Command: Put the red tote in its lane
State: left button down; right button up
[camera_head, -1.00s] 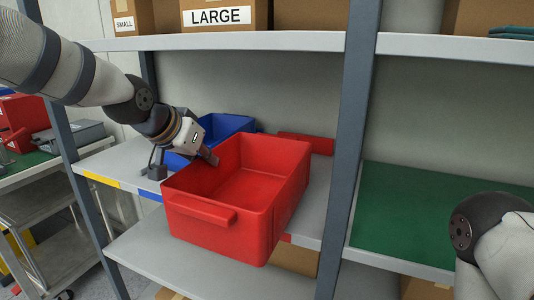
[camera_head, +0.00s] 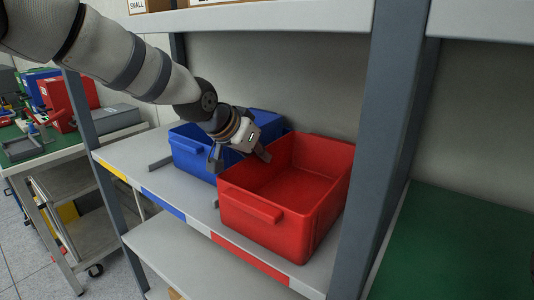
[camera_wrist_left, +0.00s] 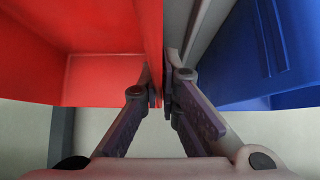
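The red tote (camera_head: 320,215) is upright over the middle shelf, behind the red strip (camera_head: 250,259) on the shelf's front edge; it looks set down, though I cannot see clearly under it. My left gripper (camera_head: 241,158) straddles its left wall near the rim. In the left wrist view the fingertips (camera_wrist_left: 161,95) sit close together on either side of the red wall (camera_wrist_left: 155,45), seemingly shut on it. My right gripper is out of view.
A blue tote (camera_head: 190,150) stands just left, behind a blue strip (camera_head: 163,204). A grey upright (camera_head: 385,150) rises close on the right. The shelf space behind the yellow strip (camera_head: 112,171) looks clear. A cart (camera_head: 75,155) stands at left.

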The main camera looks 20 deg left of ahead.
pick_arm(q)
jog(key=shift+s+a+r, duration=0.1)
jog(key=shift+r, duration=0.2)
jog(key=shift+w+a+f, duration=0.15)
jog(key=shift+w+a, duration=0.05)
jog(key=c, duration=2)
grip_release()
jog(key=shift+w+f, duration=0.15)
jog(key=shift+o, duration=1)
jog(key=shift+d, duration=0.1)
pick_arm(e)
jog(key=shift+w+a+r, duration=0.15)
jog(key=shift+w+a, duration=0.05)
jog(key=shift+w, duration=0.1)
